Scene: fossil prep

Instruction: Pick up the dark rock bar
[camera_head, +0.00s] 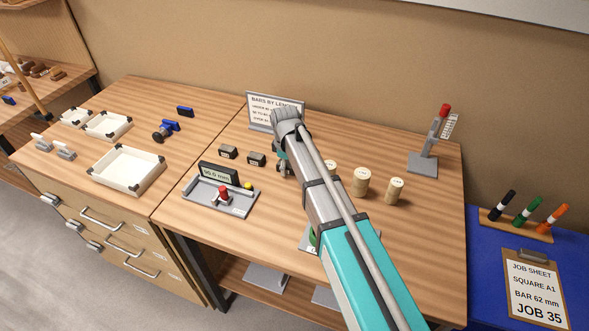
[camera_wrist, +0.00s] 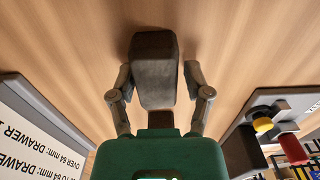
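The dark rock bar (camera_wrist: 155,75) is a grey-brown block with bevelled edges in the middle of the wrist view, over the wood tabletop. My gripper (camera_wrist: 159,80) has one finger on each side of it. A gap shows between the bar and the right finger; the left finger is very close to the bar, and I cannot tell whether it touches. In the head view my gripper (camera_head: 283,166) is low over the table, right of two small dark labelled blocks (camera_head: 228,151) (camera_head: 256,159). My arm and gripper hide the bar there.
A measuring device reading 99.5 mm (camera_head: 218,174) stands front left of my gripper. A "bars by length" sign (camera_head: 262,108) stands behind. Pale cylinders (camera_head: 361,182) stand right, with a grey stand (camera_head: 424,161) beyond. White trays (camera_head: 127,188) are on the left.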

